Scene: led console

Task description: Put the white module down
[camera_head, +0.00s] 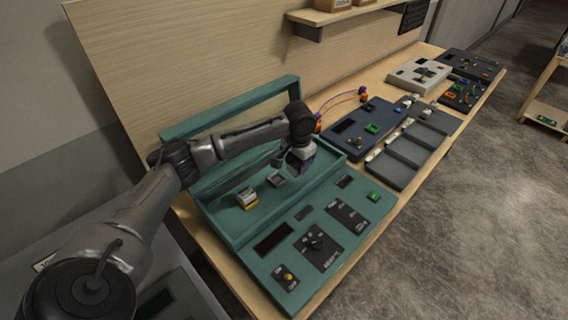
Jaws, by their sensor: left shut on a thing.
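My left gripper (301,163) reaches in from the left and hangs over the raised rear part of the teal console (262,215). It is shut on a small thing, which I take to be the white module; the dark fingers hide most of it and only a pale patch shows. Below and left of the gripper, a grey square socket (278,180) sits on the console's recessed panel. Left of it a white and yellow block (247,198) stands on the same panel. The held thing appears above the panel; the exact gap is unclear. My right gripper is out of view.
The console's front has a dark display, a black knob panel (317,247) and a green button (374,196). To the right are a dark blue console (349,135), grey trays (385,172) and a white console (419,75). A shelf (345,15) juts from the back board.

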